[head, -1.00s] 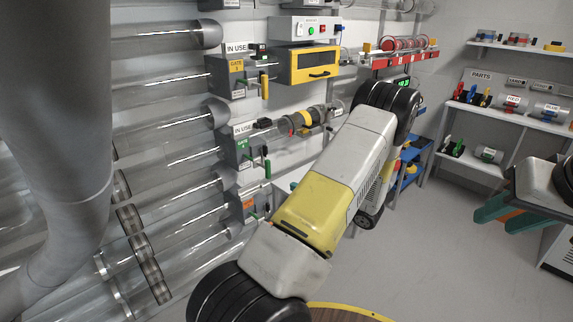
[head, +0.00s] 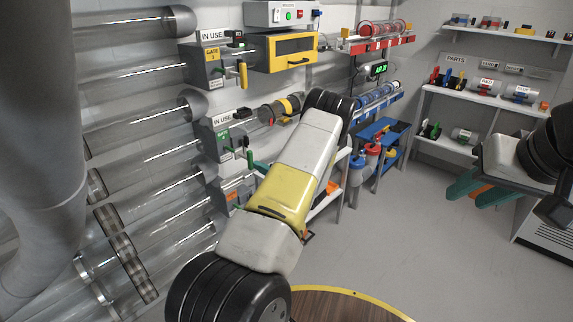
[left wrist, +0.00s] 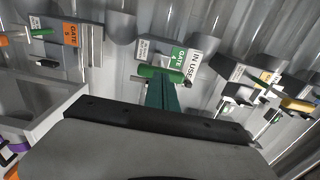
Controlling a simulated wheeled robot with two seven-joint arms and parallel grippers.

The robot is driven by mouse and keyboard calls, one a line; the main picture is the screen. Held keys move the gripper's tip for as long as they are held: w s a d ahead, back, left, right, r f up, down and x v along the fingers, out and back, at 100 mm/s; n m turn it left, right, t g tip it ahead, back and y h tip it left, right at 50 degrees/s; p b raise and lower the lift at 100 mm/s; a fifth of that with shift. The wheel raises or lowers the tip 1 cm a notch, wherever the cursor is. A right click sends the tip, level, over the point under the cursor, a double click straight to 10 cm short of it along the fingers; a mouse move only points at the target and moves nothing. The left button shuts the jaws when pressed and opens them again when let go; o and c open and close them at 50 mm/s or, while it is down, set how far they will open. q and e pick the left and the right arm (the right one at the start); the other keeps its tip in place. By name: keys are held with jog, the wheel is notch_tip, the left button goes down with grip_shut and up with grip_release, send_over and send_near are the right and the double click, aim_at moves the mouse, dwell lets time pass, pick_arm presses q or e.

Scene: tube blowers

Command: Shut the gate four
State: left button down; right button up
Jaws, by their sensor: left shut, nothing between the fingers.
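Gate four is a grey box (head: 222,140) with a green label and an IN USE tag on the tube wall, left of centre in the head view. Its green label (left wrist: 179,60) and green handle (left wrist: 160,72) show in the left wrist view. My left gripper (head: 254,163) has its teal fingers closed together, with the tips at the handle; I cannot tell if they touch it. The fingers also show in the left wrist view (left wrist: 163,92). My right gripper (head: 482,188) is at the right, its teal fingers apart, with something orange showing between them.
Gate three (head: 208,63), with a yellow handle, is above gate four. Gate five (left wrist: 60,32), with an orange label, is on its other side. Clear tubes (head: 130,75) fill the left. A blue cart (head: 380,140) and a parts shelf (head: 480,100) stand behind. The floor between is clear.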

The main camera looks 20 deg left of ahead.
aim_at(239, 154)
pick_arm(q)
jog(key=shift+w+a, duration=0.3)
jog(key=shift+a, duration=0.35)
jog(key=x, duration=0.9)
jog(key=shift+w+a, duration=0.1)
jog(key=shift+a, duration=0.2)
jog(key=shift+a+r, duration=0.1)
jog(key=shift+r, duration=0.1)
